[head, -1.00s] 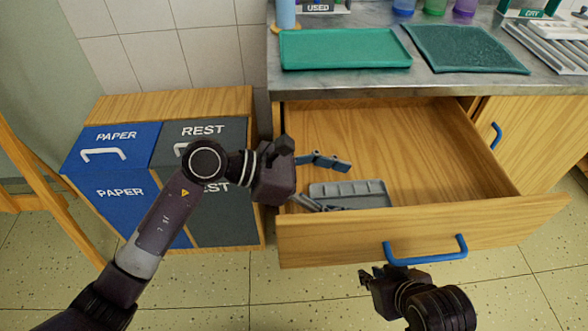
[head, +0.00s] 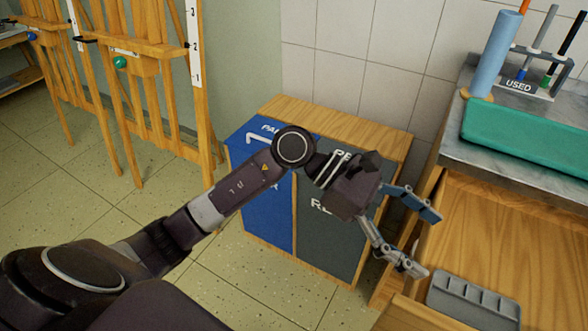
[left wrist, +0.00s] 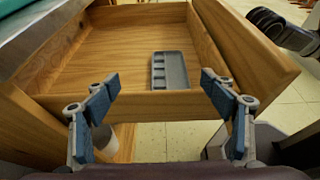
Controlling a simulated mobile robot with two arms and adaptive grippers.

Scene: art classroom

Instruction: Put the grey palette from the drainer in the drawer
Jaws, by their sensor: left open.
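The grey palette (head: 475,300) lies in the open wooden drawer (head: 520,235), with its compartments facing up. It also shows flat on the drawer floor in the left wrist view (left wrist: 172,71), near the drawer's side wall. My left gripper (head: 430,243) is open and empty, above the drawer's left side and apart from the palette. Its spread fingers also show in the left wrist view (left wrist: 158,84). Part of my right arm's end (left wrist: 282,28) shows beyond the drawer front in the left wrist view; its fingers cannot be made out. The drainer is not in view now.
A green tray (head: 530,150) and a holder marked USED (head: 530,80) stand on the counter above the drawer. A blue PAPER bin (head: 262,205) and a grey REST bin (head: 325,235) stand left of the drawer. Wooden easels (head: 150,80) stand farther left. The floor between is clear.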

